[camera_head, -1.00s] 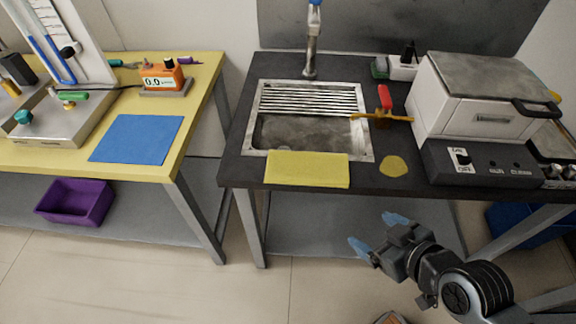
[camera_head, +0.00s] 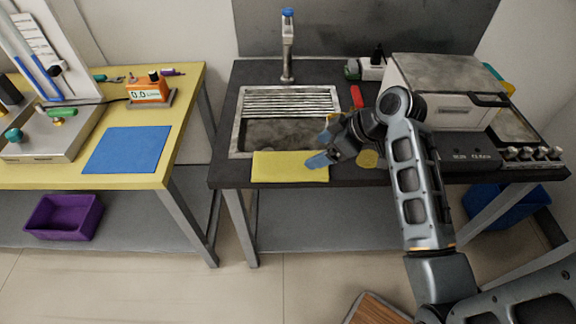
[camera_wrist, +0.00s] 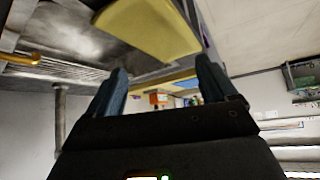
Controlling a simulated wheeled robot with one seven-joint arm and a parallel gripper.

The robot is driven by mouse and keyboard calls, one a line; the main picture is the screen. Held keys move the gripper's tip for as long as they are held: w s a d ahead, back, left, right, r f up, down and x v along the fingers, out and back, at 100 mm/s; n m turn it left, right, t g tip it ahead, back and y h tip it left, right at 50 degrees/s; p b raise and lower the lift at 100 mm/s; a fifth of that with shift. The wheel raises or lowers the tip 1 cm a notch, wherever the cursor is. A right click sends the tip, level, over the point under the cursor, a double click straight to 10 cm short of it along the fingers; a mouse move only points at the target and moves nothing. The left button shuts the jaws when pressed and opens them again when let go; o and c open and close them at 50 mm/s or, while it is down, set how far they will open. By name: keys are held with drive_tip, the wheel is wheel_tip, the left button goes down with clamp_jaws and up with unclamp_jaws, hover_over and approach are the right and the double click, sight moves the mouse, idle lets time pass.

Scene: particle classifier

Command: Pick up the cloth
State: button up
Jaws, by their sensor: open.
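The yellow cloth (camera_head: 289,167) lies flat along the front edge of the sink counter, just in front of the basin. My gripper (camera_head: 322,147) is open and empty, with blue fingertips, at the right end of the cloth and near the basin's front right corner. I cannot tell how high it is above the cloth. In the wrist view the cloth (camera_wrist: 150,28) shows at the top, beyond the two dark blue fingers (camera_wrist: 163,85), and is not between them.
The sink (camera_head: 285,133) has a tap (camera_head: 288,48) behind it. A round yellow piece (camera_head: 367,159) lies right of my gripper, partly hidden by my arm. A white boxy machine (camera_head: 450,85) stands right. A yellow table (camera_head: 60,177) with a blue mat (camera_head: 127,150) stands left.

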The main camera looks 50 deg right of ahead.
drive_tip(key=b+x, duration=0.6)
drive_tip(key=x, duration=0.1)
drive_tip(key=shift+f, duration=0.35)
drive_tip(key=shift+x, duration=0.9)
drive_tip(key=shift+w+r, duration=0.1)
drive_tip(key=c, duration=1.4)
drive_tip(key=shift+c, duration=0.6)
wheel_tip(320, 180, up, 12)
drive_tip(key=p, duration=0.8)
clamp_jaws()
